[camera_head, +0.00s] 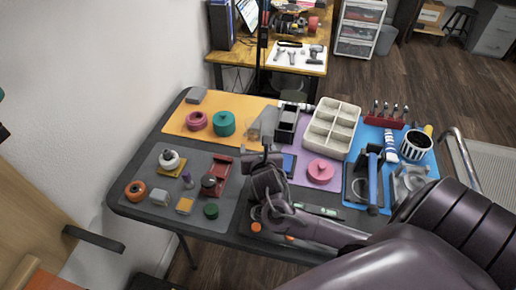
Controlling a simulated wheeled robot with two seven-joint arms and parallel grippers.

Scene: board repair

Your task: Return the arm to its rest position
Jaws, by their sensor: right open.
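My right arm (330,232) comes in from the lower right and reaches over the front of the dark worktable. My right gripper (264,157) is above the table between the grey mat (222,226) and the purple mat (312,176). Its fingers point away from me, toward the back of the table. The jaws are open, and I see nothing held between them. The forearm and hand hide part of the table's front edge and some items there. My left gripper is not in view.
The table carries orange, grey, purple and blue mats with many small parts. Close to the right hand are a red holder (217,176), a pink round part (320,171) and a blue-handled tool (373,180). A wall (100,80) stands at left.

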